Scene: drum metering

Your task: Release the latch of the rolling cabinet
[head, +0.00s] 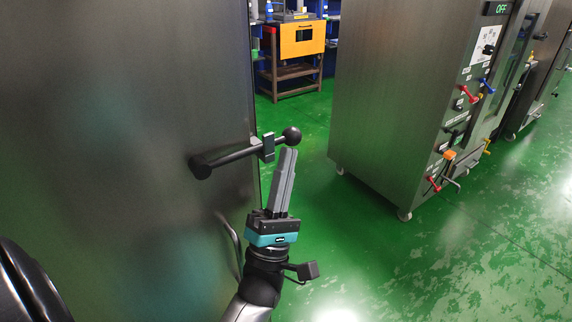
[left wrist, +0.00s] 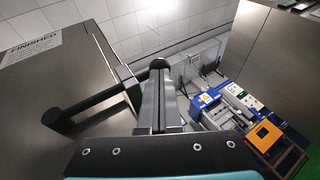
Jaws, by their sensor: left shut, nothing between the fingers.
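The latch (head: 232,156) is a black lever with a round ball knob at its right end, mounted on the edge of a large grey metal cabinet door (head: 120,120) on the left. It also shows in the left wrist view (left wrist: 95,100), with its ball near the fingertips. My left gripper (head: 288,152) is shut and empty, fingers pointing up, just below and beside the ball knob (head: 292,135). In the left wrist view the fingers (left wrist: 158,82) overlap the knob's line of sight; I cannot tell whether they touch it. My right gripper is not in view.
Another metal cabinet on casters (head: 400,100) stands at the right, with red, blue and yellow levers on its front. An orange-panelled cart (head: 300,40) stands at the back. Green floor (head: 310,220) is clear between the cabinets. A curved handle (head: 231,240) sits low on the left cabinet.

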